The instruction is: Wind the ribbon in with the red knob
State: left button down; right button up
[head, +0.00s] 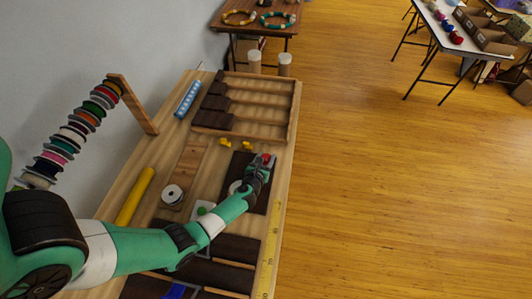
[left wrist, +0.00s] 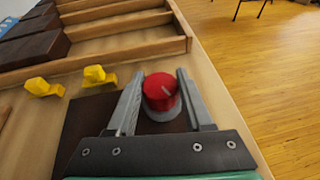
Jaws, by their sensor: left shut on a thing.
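The red knob (left wrist: 160,92) has a pale pointer line and a grey base, and stands on a dark board (left wrist: 80,125). My left gripper (head: 264,162) reaches over the same board in the head view. In the left wrist view its two fingers (left wrist: 157,95) are on either side of the knob, shut on it. In the head view the gripper mostly hides the knob. A white round part (head: 235,187) beside the gripper is partly covered by my arm. No ribbon can be made out clearly. My right gripper is not in view.
Yellow clips (head: 224,142), a white spool (head: 172,194) and a yellow tube (head: 135,196) lie on the bench. A wooden divided tray (head: 296,100) is at the back. Tall spools (head: 75,132) lean at left.

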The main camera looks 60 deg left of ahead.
pick_arm(q)
jog(key=m+t+h+p, duration=0.2)
jog(key=shift+s+a+r+m+h+p, duration=0.1)
jog(key=shift+r+m+h+p, duration=0.1)
jog(key=shift+m+h+p, duration=0.15)
jog(key=shift+m+t+h+p, duration=0.35)
jog(key=shift+m+t+h, duration=0.15)
jog(key=shift+m+h, duration=0.3)
jog(key=shift+f+m+h, duration=0.15)
jog(key=shift+m+h, duration=0.3)
jog(key=shift+m, duration=0.1)
jog(key=m+t+h+b, duration=0.1)
jog(key=m+h, duration=0.1)
jog(key=shift+f+m+h, duration=0.15)
jog(key=shift+m+h, duration=0.15)
jog(key=shift+h, duration=0.1)
jog(key=shift+m+h+b, duration=0.75)
jog(key=shift+m+h, duration=0.05)
jog(key=shift+h, duration=0.2)
jog(key=shift+m+h+b, duration=0.3)
jog(key=shift+m+h, duration=0.1)
jog(key=shift+h, duration=0.1)
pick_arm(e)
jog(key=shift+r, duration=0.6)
